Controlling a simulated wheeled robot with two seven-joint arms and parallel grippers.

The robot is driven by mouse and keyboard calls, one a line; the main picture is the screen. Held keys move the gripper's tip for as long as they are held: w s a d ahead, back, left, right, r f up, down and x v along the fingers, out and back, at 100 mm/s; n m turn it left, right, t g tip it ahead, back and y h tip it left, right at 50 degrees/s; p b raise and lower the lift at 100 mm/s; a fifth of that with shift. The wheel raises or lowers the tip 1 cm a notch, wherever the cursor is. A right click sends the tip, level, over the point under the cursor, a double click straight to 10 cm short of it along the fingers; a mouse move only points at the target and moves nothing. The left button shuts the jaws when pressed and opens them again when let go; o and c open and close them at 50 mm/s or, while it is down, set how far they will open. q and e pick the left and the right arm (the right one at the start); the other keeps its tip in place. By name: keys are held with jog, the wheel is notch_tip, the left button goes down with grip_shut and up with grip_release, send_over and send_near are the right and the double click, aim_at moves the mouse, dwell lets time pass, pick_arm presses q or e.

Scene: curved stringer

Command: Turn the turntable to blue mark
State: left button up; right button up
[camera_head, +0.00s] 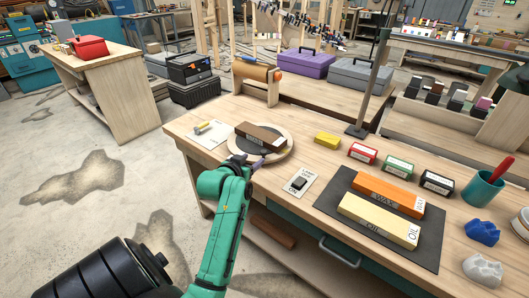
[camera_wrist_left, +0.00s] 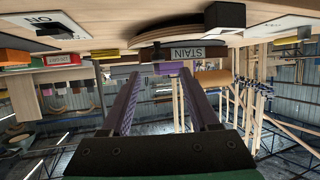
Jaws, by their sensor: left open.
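The turntable (camera_head: 287,148) is a pale round disc on the workbench, with a dark brown block (camera_head: 262,135) lying across it. In the left wrist view the block's label reads STAIN (camera_wrist_left: 187,53), upside down. My left gripper (camera_head: 250,162) is at the turntable's near edge, and its arm hides part of that side. In the left wrist view its two purple fingers (camera_wrist_left: 160,77) are apart. A small purple piece (camera_wrist_left: 172,68) shows beyond the fingertips; I cannot tell whether they touch it. I cannot make out a blue mark. My right gripper is not in view.
A white card with a dark switch (camera_head: 300,182) lies right of the turntable. A yellow block (camera_head: 327,139), small labelled boxes (camera_head: 362,154) and a dark mat (camera_head: 334,184) with bars are further right.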

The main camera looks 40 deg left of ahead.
aim_at(262, 154)
pick_arm(q)
jog(key=x, duration=0.9)
jog(key=shift+d, duration=0.2)
jog(key=shift+w+a+f, duration=0.2)
jog(key=shift+w+f, duration=0.05)
jog(key=shift+w, duration=0.25)
grip_shut()
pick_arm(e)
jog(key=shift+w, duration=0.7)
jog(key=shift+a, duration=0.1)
